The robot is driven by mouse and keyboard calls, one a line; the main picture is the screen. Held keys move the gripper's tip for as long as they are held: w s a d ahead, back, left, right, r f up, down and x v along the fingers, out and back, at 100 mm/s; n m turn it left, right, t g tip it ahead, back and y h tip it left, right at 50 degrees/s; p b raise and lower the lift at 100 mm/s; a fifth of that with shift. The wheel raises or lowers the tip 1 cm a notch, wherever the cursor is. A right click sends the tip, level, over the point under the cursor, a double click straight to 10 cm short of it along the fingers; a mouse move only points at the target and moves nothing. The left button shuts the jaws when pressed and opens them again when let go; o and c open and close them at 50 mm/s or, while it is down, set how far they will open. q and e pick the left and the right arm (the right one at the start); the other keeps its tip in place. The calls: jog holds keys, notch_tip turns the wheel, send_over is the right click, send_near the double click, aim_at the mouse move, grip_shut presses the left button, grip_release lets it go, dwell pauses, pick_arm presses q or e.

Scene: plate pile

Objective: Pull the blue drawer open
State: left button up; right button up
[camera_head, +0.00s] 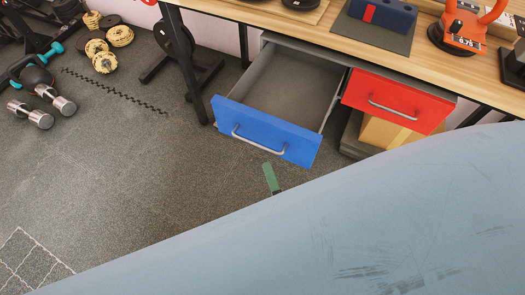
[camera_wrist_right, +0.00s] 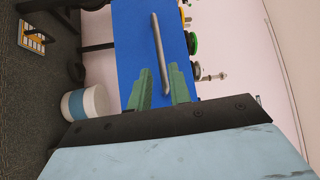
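The blue drawer (camera_head: 265,130) under the wooden table is pulled well out, and its empty grey inside shows in the head view. Its grey bar handle (camera_head: 258,145) is on the blue front. In the right wrist view the blue front (camera_wrist_right: 137,45) fills the upper middle, with the handle (camera_wrist_right: 159,50) across it. My right gripper (camera_wrist_right: 160,70) is open, its green fingers pointing at the front, with the handle's near end between them in the picture. In the head view one green finger of this right gripper (camera_head: 270,178) shows, apart from the handle. My left gripper is out of view.
A shut red drawer (camera_head: 395,100) is right of the blue one, above a cardboard box (camera_head: 385,132). The wooden tabletop (camera_head: 285,22) holds weights. Dumbbells (camera_head: 42,108) and plates lie on the floor at left. The floor before the drawer is clear.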

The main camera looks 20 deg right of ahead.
jog(key=s, duration=0.5)
jog(key=shift+a+f, duration=0.15)
jog(key=shift+f, duration=0.2)
